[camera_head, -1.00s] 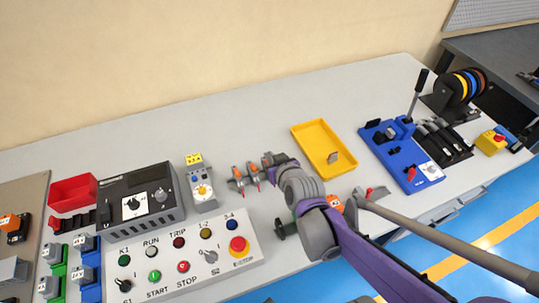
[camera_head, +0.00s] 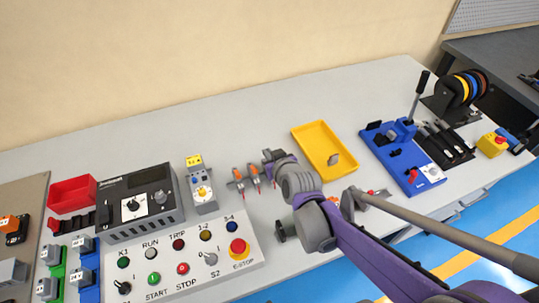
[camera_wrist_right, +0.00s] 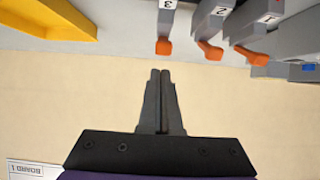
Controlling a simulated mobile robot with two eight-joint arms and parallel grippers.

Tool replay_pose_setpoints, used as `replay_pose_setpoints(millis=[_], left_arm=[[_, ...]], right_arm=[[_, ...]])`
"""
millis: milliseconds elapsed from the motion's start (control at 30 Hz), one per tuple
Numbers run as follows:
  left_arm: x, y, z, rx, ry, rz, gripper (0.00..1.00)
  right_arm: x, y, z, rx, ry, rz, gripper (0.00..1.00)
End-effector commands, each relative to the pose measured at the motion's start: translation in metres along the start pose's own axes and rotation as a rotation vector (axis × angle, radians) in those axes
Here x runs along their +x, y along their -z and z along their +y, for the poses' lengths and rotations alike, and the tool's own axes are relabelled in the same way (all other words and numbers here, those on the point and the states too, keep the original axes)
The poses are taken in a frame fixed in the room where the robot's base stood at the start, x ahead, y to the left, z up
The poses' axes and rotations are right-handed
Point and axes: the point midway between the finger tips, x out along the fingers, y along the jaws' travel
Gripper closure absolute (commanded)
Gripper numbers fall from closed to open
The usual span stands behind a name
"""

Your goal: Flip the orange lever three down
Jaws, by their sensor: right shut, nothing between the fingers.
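In the right wrist view, three orange-tipped levers stand in a row at the top, numbered 3, 2 and 1 from left to right. Lever three (camera_wrist_right: 163,46) points more directly along the picture than lever two (camera_wrist_right: 210,50) and lever one (camera_wrist_right: 250,56), which slant. My right gripper (camera_wrist_right: 161,71) is shut and empty, its tips just below lever three in that view with a small gap. In the head view my right gripper (camera_head: 268,157) is beside levers one (camera_head: 238,175) and two (camera_head: 254,171) and hides lever three. My left gripper is not in view.
A yellow tray (camera_head: 323,140) lies right of the levers; it also shows in the wrist view (camera_wrist_right: 50,18). A grey unit with a yellow dial (camera_head: 201,190) stands to the left. A button panel (camera_head: 190,262) lies in front. Behind the levers the bench is clear.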

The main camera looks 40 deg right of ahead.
Motion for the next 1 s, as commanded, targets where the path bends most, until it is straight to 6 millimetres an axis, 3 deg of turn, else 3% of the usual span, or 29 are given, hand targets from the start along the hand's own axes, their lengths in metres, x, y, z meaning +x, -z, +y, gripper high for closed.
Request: replay_pose_setpoints(millis=[200,300,700,1000], left_arm=[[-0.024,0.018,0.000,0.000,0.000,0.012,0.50],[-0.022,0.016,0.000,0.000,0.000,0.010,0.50],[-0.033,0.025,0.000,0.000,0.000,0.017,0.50],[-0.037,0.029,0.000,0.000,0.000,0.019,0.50]], right_arm=[[0.003,0.046,-0.003,-0.001,0.003,0.003,1.00],[-0.015,0.031,-0.002,-0.001,0.001,0.001,1.00],[-0.074,0.011,-0.002,0.000,0.001,0.001,1.00],[-0.089,0.004,-0.002,0.000,0.002,0.000,1.00]])
